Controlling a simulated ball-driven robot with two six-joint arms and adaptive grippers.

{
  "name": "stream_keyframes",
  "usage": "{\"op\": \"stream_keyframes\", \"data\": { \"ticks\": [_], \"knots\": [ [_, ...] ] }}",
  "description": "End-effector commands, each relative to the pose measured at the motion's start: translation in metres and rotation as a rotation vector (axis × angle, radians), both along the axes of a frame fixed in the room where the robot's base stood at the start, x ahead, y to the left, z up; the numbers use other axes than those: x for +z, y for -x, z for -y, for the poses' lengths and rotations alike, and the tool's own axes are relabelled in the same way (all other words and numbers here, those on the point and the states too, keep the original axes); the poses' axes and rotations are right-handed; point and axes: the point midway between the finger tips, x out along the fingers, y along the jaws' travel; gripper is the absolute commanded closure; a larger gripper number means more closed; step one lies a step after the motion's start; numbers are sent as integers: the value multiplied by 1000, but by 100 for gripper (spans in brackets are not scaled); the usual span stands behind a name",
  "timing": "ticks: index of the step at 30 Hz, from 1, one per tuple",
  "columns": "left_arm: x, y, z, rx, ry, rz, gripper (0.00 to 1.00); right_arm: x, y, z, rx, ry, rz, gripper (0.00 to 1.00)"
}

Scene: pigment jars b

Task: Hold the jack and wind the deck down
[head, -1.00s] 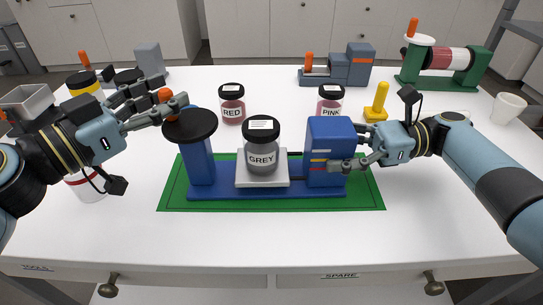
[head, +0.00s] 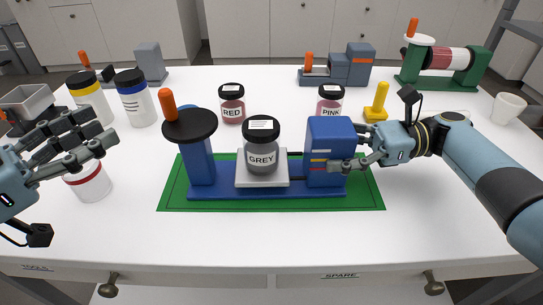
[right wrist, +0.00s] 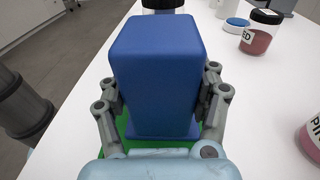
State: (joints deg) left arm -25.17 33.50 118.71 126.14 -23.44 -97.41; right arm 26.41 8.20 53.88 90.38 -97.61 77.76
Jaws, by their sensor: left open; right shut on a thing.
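The blue jack (head: 265,192) stands on a green mat (head: 365,200). Its left post carries a black crank wheel (head: 190,126) with an upright orange knob (head: 168,104) at the wheel's far left. Its white deck (head: 262,182) sits low between the posts and bears the jar labelled GREY (head: 261,152). My right gripper (head: 352,150) is shut on the jack's right blue block (head: 326,140); the right wrist view shows a finger on each side of that block (right wrist: 155,75). My left gripper (head: 108,128) is open and empty, left of the wheel and apart from it.
Jars labelled RED (head: 232,108) and PINK (head: 330,100) stand behind the jack. A white jar with a red band (head: 88,182) is partly hidden by my left gripper. A yellow stand (head: 376,105) is near my right gripper. The front of the table is clear.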

Motion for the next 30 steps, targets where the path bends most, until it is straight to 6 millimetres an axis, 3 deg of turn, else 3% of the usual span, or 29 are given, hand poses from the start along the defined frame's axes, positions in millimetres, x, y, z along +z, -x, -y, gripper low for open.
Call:
{"op": "stream_keyframes", "data": {
  "ticks": [1, 7, 17, 22, 30],
  "knots": [
    [-1, 0, 0, 0, 0, 0, 57, -8, 4, 2, 0, 11, -14, 35],
    [0, 0, 0, 0, 1, -1, 57, -5, 2, 1, 0, 8, -9, 9],
    [0, 0, 0, 0, 1, -1, 57, -2, 0, 3, 0, 5, -4, 8],
    [0, 0, 0, 0, 1, -1, 57, 0, -2, 27, -1, 8, -2, 8],
    [0, 0, 0, 0, 1, -1, 57, 6, -6, 87, -3, 7, -5, 8]
  ]
}}
